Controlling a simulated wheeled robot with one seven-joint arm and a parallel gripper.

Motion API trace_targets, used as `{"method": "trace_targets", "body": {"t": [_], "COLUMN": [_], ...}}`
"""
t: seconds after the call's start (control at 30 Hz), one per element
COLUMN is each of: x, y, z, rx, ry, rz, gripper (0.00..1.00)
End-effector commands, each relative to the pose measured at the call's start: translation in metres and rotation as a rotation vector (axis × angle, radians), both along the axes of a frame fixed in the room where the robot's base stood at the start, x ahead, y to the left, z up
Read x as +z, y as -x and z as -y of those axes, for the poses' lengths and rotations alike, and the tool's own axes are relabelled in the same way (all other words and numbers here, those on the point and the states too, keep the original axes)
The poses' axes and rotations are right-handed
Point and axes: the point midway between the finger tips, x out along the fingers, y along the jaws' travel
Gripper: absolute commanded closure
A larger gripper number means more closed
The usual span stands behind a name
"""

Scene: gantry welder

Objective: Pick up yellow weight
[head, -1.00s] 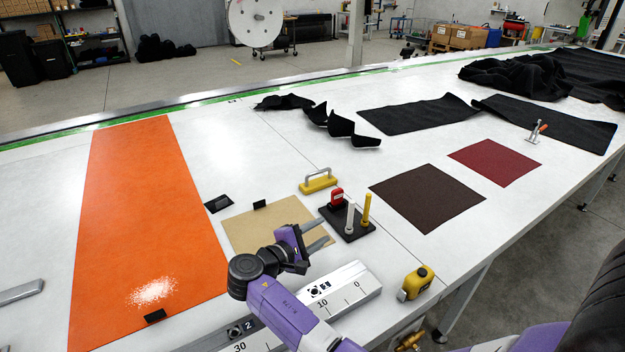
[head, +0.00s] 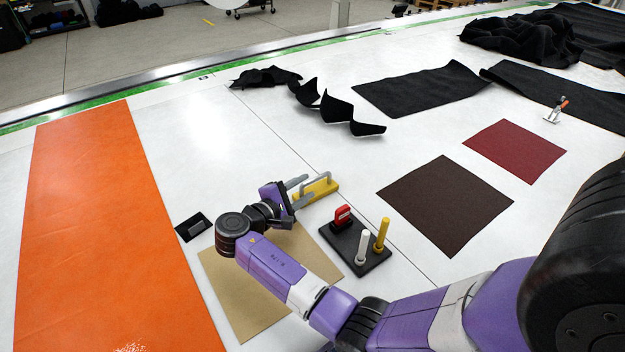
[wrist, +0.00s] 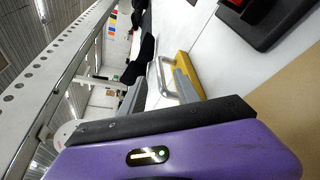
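The yellow weight (head: 324,191) is a flat yellow block with a silver bar handle, lying on the white table beyond the tan sheet. My gripper (head: 308,189) is open and right at the weight's near-left end, with its two grey fingers pointing toward it. In the wrist view, the weight (wrist: 187,68) and its handle show just ahead of my gripper (wrist: 158,82). The handle appears between the two spread fingers, apart from them as far as I can see. Part of the weight is hidden behind a finger.
A black base (head: 368,258) with a red block (head: 342,216), a white post (head: 362,246) and a yellow post (head: 381,234) stands to the right of my gripper. A tan sheet (head: 240,300) lies under my arm. A dark brown sheet (head: 445,205) lies further right.

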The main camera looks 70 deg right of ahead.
Motion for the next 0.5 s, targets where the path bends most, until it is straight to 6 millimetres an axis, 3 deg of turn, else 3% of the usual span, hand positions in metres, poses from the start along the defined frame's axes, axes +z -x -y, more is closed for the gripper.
{"method": "trace_targets", "body": {"t": [0.5], "x": [-0.02], "y": [0.009], "z": [0.054], "rx": [-0.003], "ry": [0.001], "rz": [0.002], "gripper": [0.62]}}
